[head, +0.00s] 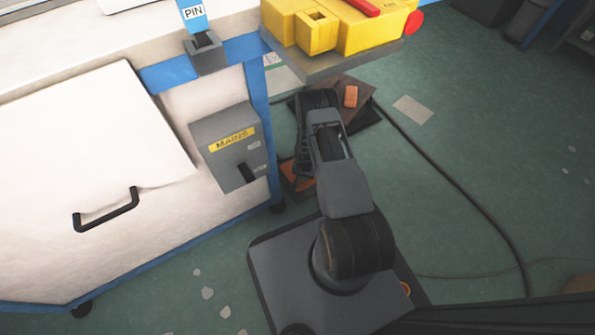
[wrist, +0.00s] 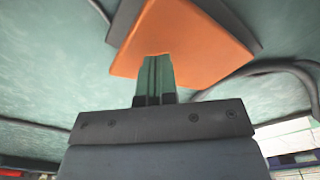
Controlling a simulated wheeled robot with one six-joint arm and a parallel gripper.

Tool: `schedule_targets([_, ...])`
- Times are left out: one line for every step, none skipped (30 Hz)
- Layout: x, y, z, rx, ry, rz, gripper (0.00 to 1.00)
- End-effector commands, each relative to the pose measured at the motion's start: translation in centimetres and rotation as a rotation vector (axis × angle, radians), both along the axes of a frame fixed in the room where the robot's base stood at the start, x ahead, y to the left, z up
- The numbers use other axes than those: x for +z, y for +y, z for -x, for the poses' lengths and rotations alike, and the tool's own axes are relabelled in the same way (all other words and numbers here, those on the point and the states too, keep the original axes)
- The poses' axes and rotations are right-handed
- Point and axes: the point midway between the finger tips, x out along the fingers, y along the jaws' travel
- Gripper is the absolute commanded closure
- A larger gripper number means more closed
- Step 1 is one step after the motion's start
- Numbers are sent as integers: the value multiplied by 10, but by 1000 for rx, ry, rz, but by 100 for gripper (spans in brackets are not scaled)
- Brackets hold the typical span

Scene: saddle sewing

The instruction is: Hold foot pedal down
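The foot pedal has an orange plate (wrist: 185,35) on a dark grey base, on the green floor in the wrist view. In the head view an orange and dark patch (head: 291,174), probably the same pedal, shows beside the bench leg, mostly hidden by my arm. My gripper (wrist: 157,60) has its two narrow fingers together with only a thin line between them, and nothing shows between them. The fingertips overlap the near part of the orange plate; whether they press on it I cannot tell. In the head view the fingertips are hidden behind my arm.
A white bench with a blue frame (head: 258,120) and a grey MAINS switch box (head: 228,145) stands left of my arm. A brown box with an orange block (head: 351,97) lies beyond.

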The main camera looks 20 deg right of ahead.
Motion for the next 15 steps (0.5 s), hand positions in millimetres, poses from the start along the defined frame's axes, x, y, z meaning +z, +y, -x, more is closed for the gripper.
schedule_targets([0, 0, 0, 0, 0, 0, 100])
schedule_targets([-1, 0, 0, 0, 0, 0, 100])
schedule_targets([-1, 0, 0, 0, 0, 0, 100])
schedule_targets([-2, 0, 0, 0, 0, 0, 100])
schedule_targets([-3, 0, 0, 0, 0, 0, 100])
schedule_targets([-5, 0, 0, 0, 0, 0, 100])
schedule_targets([-6, 0, 0, 0, 0, 0, 100])
schedule_targets([-7, 0, 0, 0, 0, 0, 100])
schedule_targets([-8, 0, 0, 0, 0, 0, 100])
schedule_targets([-9, 0, 0, 0, 0, 0, 100])
schedule_targets([-10, 0, 0, 0, 0, 0, 100])
schedule_targets([-11, 0, 0, 0, 0, 0, 100])
schedule_targets([-12, 0, 0, 0, 0, 0, 100])
schedule_targets([-13, 0, 0, 0, 0, 0, 100])
schedule_targets([-14, 0, 0, 0, 0, 0, 100])
